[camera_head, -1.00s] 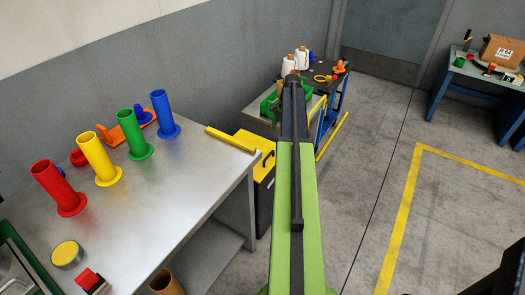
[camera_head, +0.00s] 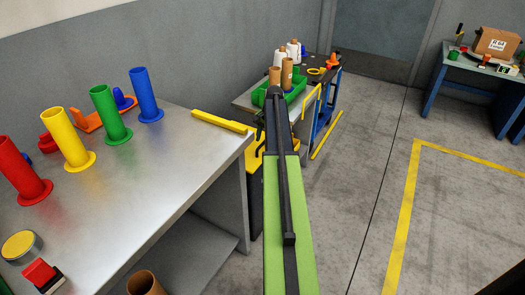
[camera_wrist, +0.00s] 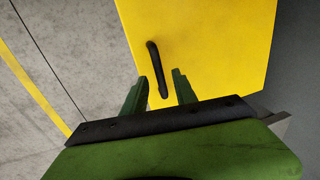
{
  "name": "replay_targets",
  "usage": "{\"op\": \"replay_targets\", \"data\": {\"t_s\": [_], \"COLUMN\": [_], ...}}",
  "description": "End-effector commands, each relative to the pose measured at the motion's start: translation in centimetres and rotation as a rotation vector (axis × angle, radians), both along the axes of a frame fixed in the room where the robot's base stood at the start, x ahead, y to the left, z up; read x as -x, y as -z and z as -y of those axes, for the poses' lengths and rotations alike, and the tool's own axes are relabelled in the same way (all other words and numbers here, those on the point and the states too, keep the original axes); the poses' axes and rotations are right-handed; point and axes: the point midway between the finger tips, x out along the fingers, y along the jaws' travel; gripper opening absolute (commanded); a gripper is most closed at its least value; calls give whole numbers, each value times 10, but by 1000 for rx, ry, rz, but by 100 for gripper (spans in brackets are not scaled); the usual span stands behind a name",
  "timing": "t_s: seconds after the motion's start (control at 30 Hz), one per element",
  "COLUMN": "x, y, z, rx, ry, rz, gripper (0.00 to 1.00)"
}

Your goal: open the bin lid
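The bin's yellow lid (camera_wrist: 220,45) fills the upper right of the wrist view and lies closed as far as I can see. Its black handle (camera_wrist: 153,60) is a bent bar near the lid's left part. My gripper (camera_wrist: 160,75) is open, with its green fingers on either side of the handle's near end. I cannot tell whether they touch it. In the head view, only parts of the yellow lid (camera_head: 255,160) show beside my green and black arm, which hides most of the bin. My gripper's fingers are not clear there.
A metal table (camera_head: 170,190) with coloured tubes stands left of the bin. A yellow bar (camera_head: 222,122) lies at its far edge. Behind the bin is a bench with a green crate (camera_head: 293,92) and yarn bobbins.

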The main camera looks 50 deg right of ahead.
Motion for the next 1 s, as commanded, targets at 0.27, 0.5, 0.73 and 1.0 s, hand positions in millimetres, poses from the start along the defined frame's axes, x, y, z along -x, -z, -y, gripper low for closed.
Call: {"op": "replay_targets", "data": {"t_s": [0.27,0.5,0.73,1.0], "x": [-3,-3,-3,-4], "y": [14,13,13,13], "z": [-1,-1,-2,-2], "rx": [0,0,0,-1], "ry": [0,0,-1,-2], "rz": [0,0,0,0], "gripper": [34,16,0,0]}}
